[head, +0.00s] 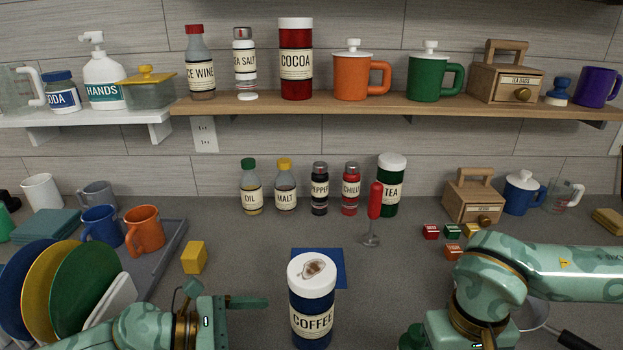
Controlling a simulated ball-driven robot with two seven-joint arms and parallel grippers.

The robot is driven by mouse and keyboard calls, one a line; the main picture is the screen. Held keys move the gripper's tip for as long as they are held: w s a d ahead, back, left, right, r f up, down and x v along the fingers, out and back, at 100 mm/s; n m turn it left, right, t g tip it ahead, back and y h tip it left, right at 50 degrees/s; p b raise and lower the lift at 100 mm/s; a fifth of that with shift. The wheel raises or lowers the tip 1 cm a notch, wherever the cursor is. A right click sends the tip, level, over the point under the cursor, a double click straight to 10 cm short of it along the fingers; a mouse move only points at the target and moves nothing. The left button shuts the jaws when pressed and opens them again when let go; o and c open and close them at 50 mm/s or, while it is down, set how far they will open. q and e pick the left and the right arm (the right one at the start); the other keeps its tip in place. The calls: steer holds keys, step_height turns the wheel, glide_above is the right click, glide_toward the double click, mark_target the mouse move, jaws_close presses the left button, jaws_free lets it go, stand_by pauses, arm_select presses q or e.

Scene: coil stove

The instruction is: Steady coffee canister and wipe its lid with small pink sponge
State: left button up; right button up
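The coffee canister (312,318), dark blue with a cream label, stands upright at the front middle of the counter. Its white lid (304,284) has a brown spot on top. My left gripper (248,302) is left of the canister, pointing at it, with a gap between them. One finger shows clearly; its opening cannot be made out. My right gripper (411,337) is at the lower edge, right of the canister and apart from it, mostly hidden by its own arm. I cannot see a pink sponge anywhere.
A blue cloth (338,268) lies behind the canister. A yellow block (195,257) is back left, near a grey tray (168,262) and upright plates (86,283). A red-handled whisk-like tool (375,202) stands behind. Small cubes (431,231) lie at right.

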mark_target(292, 327)
arm_select(q)
steer(key=x, duration=0.9)
steer(key=shift+s, duration=0.1)
steer(key=c, duration=1)
